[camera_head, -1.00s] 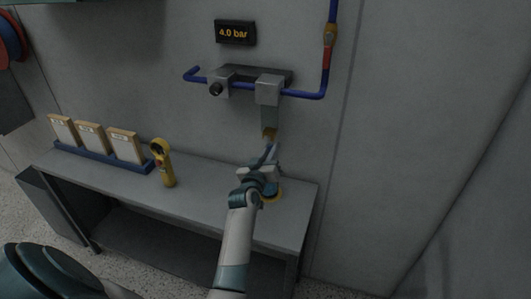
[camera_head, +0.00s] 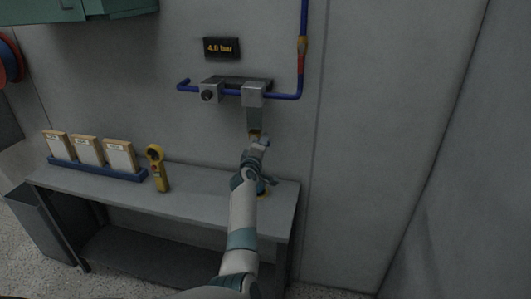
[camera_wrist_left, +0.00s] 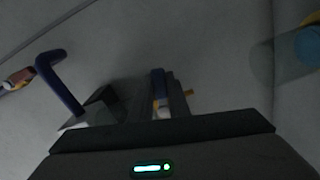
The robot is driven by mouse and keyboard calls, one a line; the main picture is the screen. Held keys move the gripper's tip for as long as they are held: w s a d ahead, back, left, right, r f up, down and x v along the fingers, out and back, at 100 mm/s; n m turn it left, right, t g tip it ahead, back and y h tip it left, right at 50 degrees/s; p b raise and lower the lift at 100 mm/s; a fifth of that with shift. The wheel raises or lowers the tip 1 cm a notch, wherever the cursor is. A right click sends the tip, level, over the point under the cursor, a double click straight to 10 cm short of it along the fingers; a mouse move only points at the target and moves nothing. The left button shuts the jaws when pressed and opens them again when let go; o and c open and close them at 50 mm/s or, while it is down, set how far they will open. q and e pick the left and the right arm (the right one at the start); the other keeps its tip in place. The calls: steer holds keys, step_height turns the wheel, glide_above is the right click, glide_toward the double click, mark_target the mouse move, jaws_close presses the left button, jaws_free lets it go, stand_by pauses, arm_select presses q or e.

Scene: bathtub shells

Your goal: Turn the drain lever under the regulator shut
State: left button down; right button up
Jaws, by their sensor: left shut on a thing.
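The regulator is a grey block (camera_head: 253,95) on the blue pipe, with a grey-green bowl (camera_head: 254,120) hanging below it. A small brassy yellow drain part (camera_head: 254,134) shows at the bowl's bottom, just above my left gripper (camera_head: 259,142). The gripper reaches up from below and is shut on the drain lever, which its fingers mostly hide. The lever's exact angle cannot be told. My right gripper is not in view.
A bench (camera_head: 205,190) stands below the regulator, carrying a yellow handheld device (camera_head: 158,168) and a blue rack (camera_head: 98,170) of boxes. A display (camera_head: 221,48) hangs above. The wall at right is bare.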

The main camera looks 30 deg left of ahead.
arm_select(q)
steer(key=shift+r+n+p, duration=0.35)
steer(key=shift+r+n, duration=0.1)
steer(key=shift+n, duration=0.35)
steer(key=shift+r+n, duration=0.1)
steer(key=shift+n, duration=0.2)
steer(key=shift+n+p, duration=0.3)
steer(key=shift+r, duration=0.1)
steer(key=c, duration=1.8)
jaws_free()
steer(key=shift+o, duration=0.6)
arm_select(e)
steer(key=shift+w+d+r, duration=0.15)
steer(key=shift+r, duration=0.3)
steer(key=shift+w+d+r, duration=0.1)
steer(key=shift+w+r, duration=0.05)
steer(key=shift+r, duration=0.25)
